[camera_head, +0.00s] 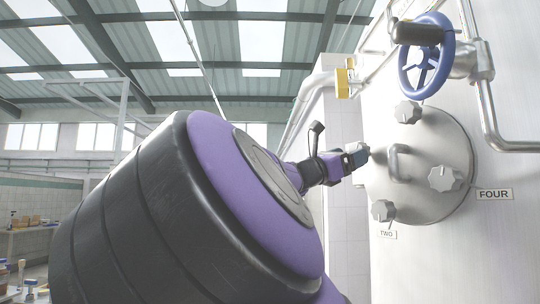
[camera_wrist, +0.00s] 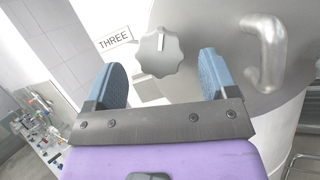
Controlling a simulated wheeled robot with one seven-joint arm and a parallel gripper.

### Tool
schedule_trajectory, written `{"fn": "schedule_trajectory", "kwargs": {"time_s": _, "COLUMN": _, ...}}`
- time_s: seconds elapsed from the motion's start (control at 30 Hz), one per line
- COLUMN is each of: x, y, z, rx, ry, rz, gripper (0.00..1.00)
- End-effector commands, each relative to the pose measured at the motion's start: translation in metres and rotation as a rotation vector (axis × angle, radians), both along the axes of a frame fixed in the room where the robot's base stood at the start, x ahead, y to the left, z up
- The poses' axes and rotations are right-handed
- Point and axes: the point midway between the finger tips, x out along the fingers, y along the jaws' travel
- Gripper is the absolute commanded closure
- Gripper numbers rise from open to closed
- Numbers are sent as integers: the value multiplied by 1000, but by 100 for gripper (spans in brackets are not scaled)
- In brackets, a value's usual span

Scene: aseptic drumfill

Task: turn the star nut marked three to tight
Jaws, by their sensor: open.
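The star nut marked three (camera_wrist: 160,52) is a grey lobed knob with a white line on its face, beside the THREE label (camera_wrist: 115,38) in the wrist view. My gripper (camera_wrist: 163,75) is open, its two blue fingers to either side of and short of the nut, with nothing between them in its grasp. In the head view my gripper (camera_head: 358,158) is at the left edge of the round steel cover (camera_head: 430,190). There my gripper and arm largely hide nut three.
Other star nuts sit at the top (camera_head: 408,112), right (camera_head: 445,178) and lower left (camera_head: 383,210) of the cover. A fixed handle (camera_wrist: 266,50) stands right of nut three. A blue handwheel (camera_head: 426,55) and pipes (camera_head: 488,115) are above and right.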

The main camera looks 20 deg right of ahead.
Motion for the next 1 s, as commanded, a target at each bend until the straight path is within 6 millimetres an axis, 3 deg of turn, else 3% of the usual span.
{"fn": "schedule_trajectory", "kwargs": {"time_s": 0.23, "x": 2, "y": -31, "z": 12, "rx": 1, "ry": -1, "rz": 0, "gripper": 21}}
{"fn": "schedule_trajectory", "kwargs": {"time_s": 0.67, "x": 2, "y": -38, "z": 16, "rx": 0, "ry": -1, "rz": 1, "gripper": 21}}
{"fn": "schedule_trajectory", "kwargs": {"time_s": 0.9, "x": 2, "y": -38, "z": 16, "rx": 0, "ry": -1, "rz": 1, "gripper": 70}}
{"fn": "schedule_trajectory", "kwargs": {"time_s": 1.0, "x": 2, "y": -38, "z": 16, "rx": 1, "ry": -1, "rz": 2, "gripper": 70}}
